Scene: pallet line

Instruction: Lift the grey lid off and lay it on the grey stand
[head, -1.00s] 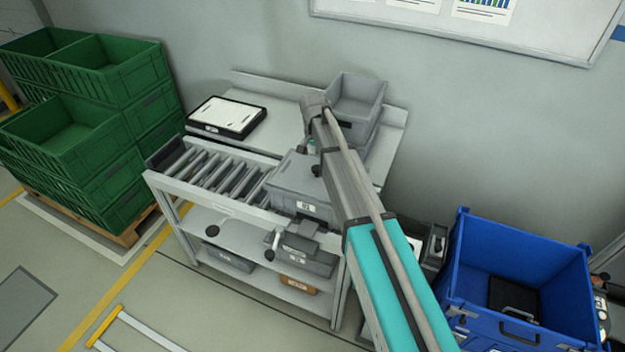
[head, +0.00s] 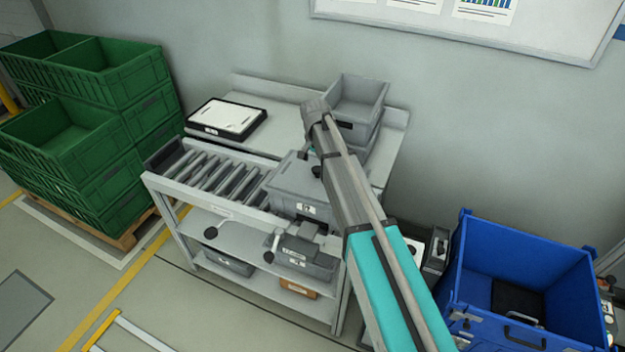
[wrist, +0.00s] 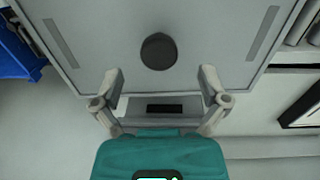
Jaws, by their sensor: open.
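The grey lid (wrist: 100,30) fills the top of the wrist view, with a round black knob (wrist: 159,51) on it. In the head view the lid (head: 292,176) sits on a grey bin (head: 290,203) at the right end of the roller track. My gripper (wrist: 160,80) is open and empty. In the wrist view its fingers are spread on either side of the knob's line, with the knob beyond the tips. In the head view my arm partly covers the lid and hides most of the gripper. I cannot clearly pick out the grey stand.
Stacked grey bins (head: 357,98) stand behind my arm on the bench. A black-framed tray with paper (head: 227,117) lies at the back left. Green crates (head: 75,130) stand to the left. A blue crate (head: 520,275) stands at the right.

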